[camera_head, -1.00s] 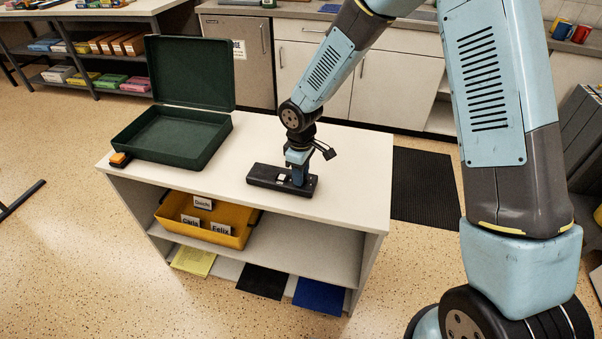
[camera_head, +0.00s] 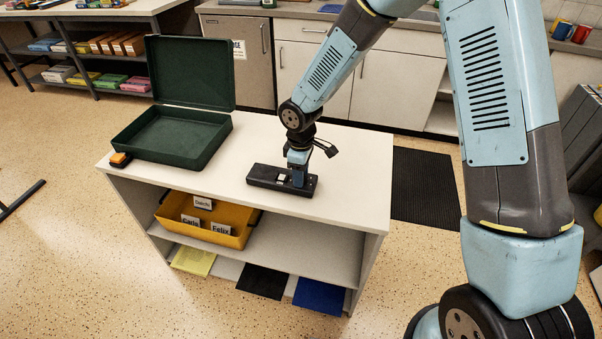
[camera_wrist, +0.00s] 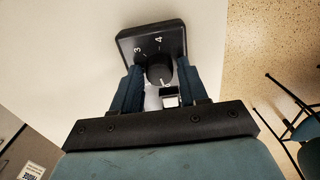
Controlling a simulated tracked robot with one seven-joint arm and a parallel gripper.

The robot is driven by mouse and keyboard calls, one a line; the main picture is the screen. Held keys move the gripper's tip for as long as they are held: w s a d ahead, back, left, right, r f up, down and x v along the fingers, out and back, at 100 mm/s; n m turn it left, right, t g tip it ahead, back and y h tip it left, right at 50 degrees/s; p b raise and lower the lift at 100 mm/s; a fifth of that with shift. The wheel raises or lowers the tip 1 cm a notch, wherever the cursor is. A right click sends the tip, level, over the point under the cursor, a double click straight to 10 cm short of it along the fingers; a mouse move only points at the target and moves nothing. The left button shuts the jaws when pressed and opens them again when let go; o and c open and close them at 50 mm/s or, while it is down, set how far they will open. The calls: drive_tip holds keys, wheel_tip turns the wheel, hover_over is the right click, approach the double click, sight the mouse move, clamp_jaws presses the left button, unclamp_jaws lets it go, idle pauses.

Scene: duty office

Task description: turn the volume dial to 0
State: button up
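The dark radio-like device (camera_head: 263,177) lies on the white top of the low shelf unit. In the wrist view, its dark panel (camera_wrist: 130,40) carries the white marks 3 and 4. The round black volume dial (camera_wrist: 158,70) has a white pointer line, on the side away from those marks. My gripper (camera_wrist: 161,72) points down over the device's right part, with one blue finger on each side of the dial, seemingly against it. It also shows in the head view (camera_head: 298,176). The 0 mark is not visible, and the dial is hidden in the head view.
An open dark green case (camera_head: 165,160) and a small orange-topped item (camera_head: 119,159) are at the top's left. A yellow bin (camera_head: 236,242) with name cards sits on the shelf below. The top (camera_head: 352,170) right of the device is clear.

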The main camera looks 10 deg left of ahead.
drive_tip(key=shift+r, duration=0.1)
wheel_tip(320, 180, up, 14)
drive_tip(key=shift+f, duration=0.25)
idle(0.5)
drive_tip(key=s+d+r+m+t, duration=0.2)
drive_tip(key=d+r+m, duration=0.2)
drive_tip(key=d+r, duration=0.55)
drive_tip(key=s+d+r+m+t, duration=0.15)
drive_tip(key=d+r+m, duration=0.25)
drive_tip(key=d+r, duration=0.55)
drive_tip(key=s+d+r+m+t, duration=0.2)
drive_tip(key=s+d+m, duration=0.6)
drive_tip(key=s+d, duration=0.7)
drive_tip(key=shift+d+r+m, duration=0.4)
drive_tip(key=shift+d+r, duration=0.2)
